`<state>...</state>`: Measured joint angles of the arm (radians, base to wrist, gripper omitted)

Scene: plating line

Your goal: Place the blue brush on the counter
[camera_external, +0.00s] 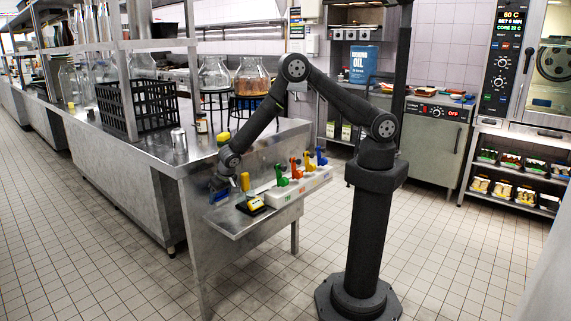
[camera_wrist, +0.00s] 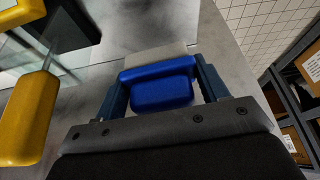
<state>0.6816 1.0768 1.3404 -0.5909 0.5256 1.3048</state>
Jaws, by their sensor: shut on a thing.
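The blue brush (camera_wrist: 160,84) is between the two fingers of my gripper (camera_wrist: 160,90) in the wrist view, and the gripper is shut on it. A pale grey part shows just beyond the blue body. In the external view, my gripper (camera_external: 221,184) is low over the left end of a steel ledge of the counter (camera_external: 238,220). The blue there is small and partly hidden by the gripper. Grey metal surface (camera_wrist: 232,50) lies behind the brush in the wrist view. I cannot tell whether the brush touches it.
A white holder (camera_external: 290,191) with several coloured handles stands right of my gripper. A yellow-handled tool (camera_external: 245,182) and a black-and-yellow item (camera_external: 256,205) are close beside it. The yellow handle (camera_wrist: 28,118) is near in the wrist view. A black crate (camera_external: 139,108) stands farther back.

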